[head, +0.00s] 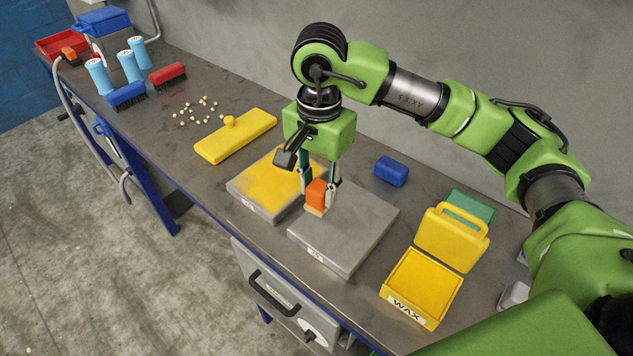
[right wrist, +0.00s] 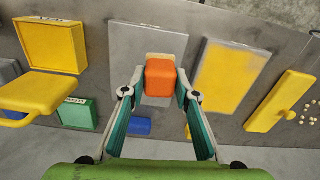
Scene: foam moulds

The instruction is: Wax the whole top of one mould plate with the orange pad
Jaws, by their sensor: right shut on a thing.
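My right gripper (head: 319,190) is shut on the orange pad (head: 317,193), which has a pale underside. It is over the back left part of the right mould plate (head: 350,235), whose visible top is bare grey. I cannot tell whether the pad touches it. In the right wrist view the pad (right wrist: 160,77) sits between both fingertips, with this plate (right wrist: 135,38) behind it. The left mould plate (head: 240,187) has a yellow film over most of its top and grey along its edges; the gripper partly hides its right side. My left gripper is not in view.
A blue block (head: 391,171) lies behind. A yellow float (head: 235,137), pale beads (head: 197,110), brushes (head: 168,75) and blue cylinders (head: 129,67) lie left.

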